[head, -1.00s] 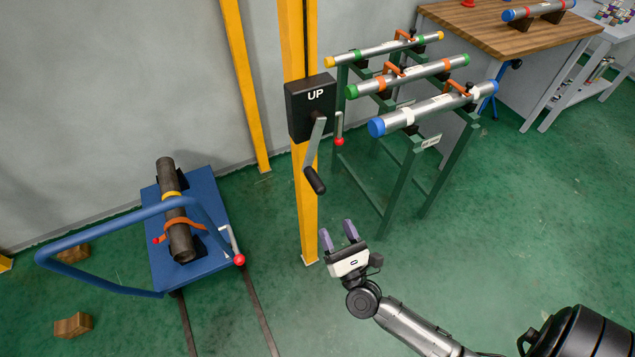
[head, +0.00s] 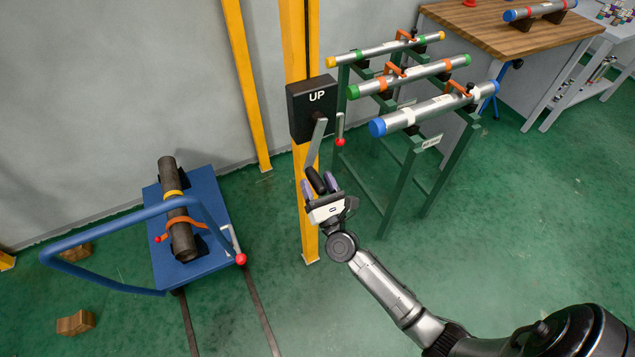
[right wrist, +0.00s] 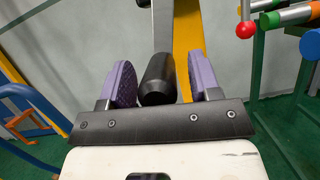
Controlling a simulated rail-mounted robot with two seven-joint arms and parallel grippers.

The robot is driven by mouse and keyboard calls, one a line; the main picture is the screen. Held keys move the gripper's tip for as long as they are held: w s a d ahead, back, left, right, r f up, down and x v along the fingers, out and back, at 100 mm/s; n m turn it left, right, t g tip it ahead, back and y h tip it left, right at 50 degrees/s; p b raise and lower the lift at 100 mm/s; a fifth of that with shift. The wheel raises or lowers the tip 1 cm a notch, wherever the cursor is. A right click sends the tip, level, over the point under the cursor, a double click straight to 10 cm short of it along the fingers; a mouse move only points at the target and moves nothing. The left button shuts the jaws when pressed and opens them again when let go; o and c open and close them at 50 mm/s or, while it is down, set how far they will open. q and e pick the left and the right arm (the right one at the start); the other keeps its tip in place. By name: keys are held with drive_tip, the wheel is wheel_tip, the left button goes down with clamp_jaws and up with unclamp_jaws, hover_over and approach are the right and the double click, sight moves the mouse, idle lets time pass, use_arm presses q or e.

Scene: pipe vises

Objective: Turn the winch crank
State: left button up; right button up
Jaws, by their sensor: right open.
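The winch is a black box (head: 312,107) marked "UP" on a yellow post. Its grey crank arm (head: 315,143) hangs down from the box to a black handle grip (head: 317,180). My right gripper (head: 319,184) is open, with its purple fingers on either side of the black grip. In the right wrist view the grip (right wrist: 159,80) stands between the two finger pads (right wrist: 160,82), with a visible gap at each side. A short lever with a red ball (head: 340,142) sits just right of the crank. My left gripper is not in view.
A green rack (head: 410,180) with several clamped pipes stands right of the post. A blue cart (head: 190,275) with a dark pipe (head: 178,215) stands at the left. A wooden bench (head: 500,32) is at the back right. Green floor is clear in front of the post.

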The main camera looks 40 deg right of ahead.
clamp_jaws()
idle(0.6)
